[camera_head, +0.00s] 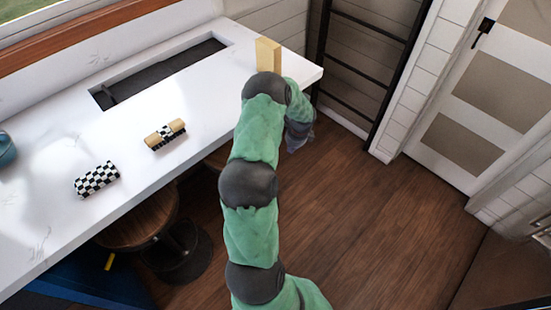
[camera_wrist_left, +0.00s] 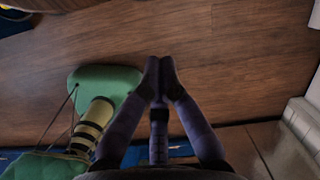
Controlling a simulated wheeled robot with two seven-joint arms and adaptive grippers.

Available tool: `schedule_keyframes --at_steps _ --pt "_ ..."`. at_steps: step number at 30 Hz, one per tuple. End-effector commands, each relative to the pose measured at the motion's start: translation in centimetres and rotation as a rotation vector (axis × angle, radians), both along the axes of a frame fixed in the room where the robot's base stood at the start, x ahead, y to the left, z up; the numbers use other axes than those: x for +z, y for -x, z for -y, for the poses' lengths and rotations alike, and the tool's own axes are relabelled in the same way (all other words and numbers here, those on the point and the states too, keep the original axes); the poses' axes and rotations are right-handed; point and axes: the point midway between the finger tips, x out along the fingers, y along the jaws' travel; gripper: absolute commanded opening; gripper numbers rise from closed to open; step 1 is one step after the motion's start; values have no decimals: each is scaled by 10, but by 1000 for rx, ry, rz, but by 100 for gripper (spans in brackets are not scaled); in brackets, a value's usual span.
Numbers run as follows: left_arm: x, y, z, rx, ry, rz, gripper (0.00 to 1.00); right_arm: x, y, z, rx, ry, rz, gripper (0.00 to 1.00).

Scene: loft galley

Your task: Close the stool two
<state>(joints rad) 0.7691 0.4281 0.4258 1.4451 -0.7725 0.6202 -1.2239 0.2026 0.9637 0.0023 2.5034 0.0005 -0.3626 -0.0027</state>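A stool (camera_head: 140,222) with a round wooden seat and a dark pedestal base stands partly under the counter in the head view. A brown edge of what looks like a second stool (camera_head: 217,158) shows between the counter and my arm, mostly hidden. I cannot tell which is stool two. My left gripper (camera_head: 299,140) is low beside the counter's right end, mostly hidden by its own wrist. In the left wrist view its fingertips (camera_wrist_left: 159,66) meet with nothing between them, over bare floor. My right gripper is not in view.
The white counter (camera_head: 55,222) has a sink recess (camera_head: 155,75), two checkered items (camera_head: 97,179) (camera_head: 165,135) and a wooden block (camera_head: 268,54). A black ladder (camera_head: 365,70) and a door (camera_head: 480,100) stand beyond. The wooden floor (camera_head: 370,210) right of my arm is clear.

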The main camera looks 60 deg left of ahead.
Motion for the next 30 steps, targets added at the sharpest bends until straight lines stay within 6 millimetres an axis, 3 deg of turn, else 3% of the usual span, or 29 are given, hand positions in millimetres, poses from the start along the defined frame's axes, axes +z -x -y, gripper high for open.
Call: schedule_keyframes --at_steps 1,6,13,21,26,30 --pt "-21 5 2 -12 13 29 0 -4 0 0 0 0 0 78" --pt "-80 10 13 -65 44 203 0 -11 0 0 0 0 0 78" --pt "-133 19 38 -101 71 459 0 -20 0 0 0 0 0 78" --pt "-156 38 62 -106 47 741 0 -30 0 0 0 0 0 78" --pt "-156 60 62 -129 -30 900 0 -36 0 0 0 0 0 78" --pt "-146 89 61 -156 -150 1048 0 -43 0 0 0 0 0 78"
